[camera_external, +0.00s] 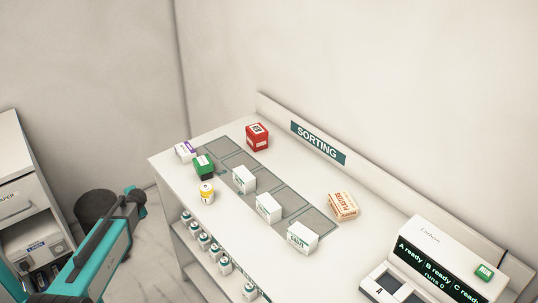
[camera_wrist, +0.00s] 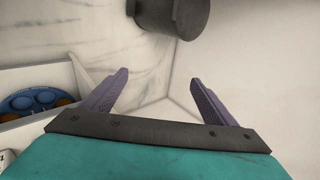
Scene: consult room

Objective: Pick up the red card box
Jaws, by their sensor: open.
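The red card box (camera_external: 257,137) stands on the sorting counter (camera_external: 222,133), towards its back left, beside the grey marked squares. It has a white label on top and on its front. In the external view my arm is at the lower left, away from the counter. In the wrist view my gripper (camera_wrist: 156,92) is open, with two purple fingers apart and nothing between them. The red box is not in the wrist view.
A green box (camera_external: 203,167), a purple-white box (camera_external: 185,151) and a yellow-capped bottle (camera_external: 207,194) stand near the red box. White cartons (camera_external: 244,180) and a plasters box (camera_external: 342,206) are further right. A dark bin (camera_wrist: 172,16) is on the floor.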

